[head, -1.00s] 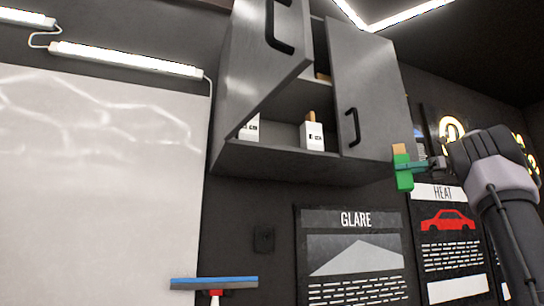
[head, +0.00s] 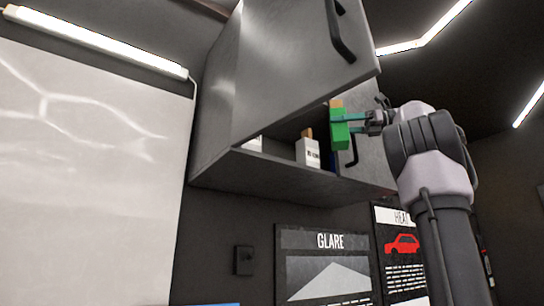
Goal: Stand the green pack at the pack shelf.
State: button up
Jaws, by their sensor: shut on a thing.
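The green pack (head: 338,136), with a tan top, is upright in my gripper (head: 345,118) in the head view. The pack is in front of the opening of a grey wall cabinet, which has an open shelf (head: 285,171). It appears raised above the shelf floor, to the right of a white pack (head: 307,154) with a tan top that stands there. I cannot tell how deep the green pack is relative to the shelf's front edge.
A large open cabinet door (head: 300,65) hangs at the upper left of the gripper. Another door (head: 365,165) is behind the gripper at the right. A second white pack (head: 253,143) is partly hidden at the left. Posters (head: 325,265) hang below.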

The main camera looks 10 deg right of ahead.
jog(key=shift+f+x, duration=0.6)
jog(key=shift+x, duration=2.15)
jog(key=shift+f+x, duration=0.55)
jog(key=shift+x, duration=2.15)
jog(key=shift+f+x, duration=0.6)
jog(key=shift+x, duration=2.15)
jog(key=shift+f, duration=0.1)
jog(key=o, duration=1.3)
jog(key=shift+f, duration=0.1)
jog(key=shift+s+d, duration=0.1)
jog(key=shift+d, duration=0.05)
jog(key=v, duration=1.1)
jog(key=shift+s+d+r, duration=0.1)
jog(key=shift+d+r, duration=0.15)
jog(key=shift+d, duration=0.1)
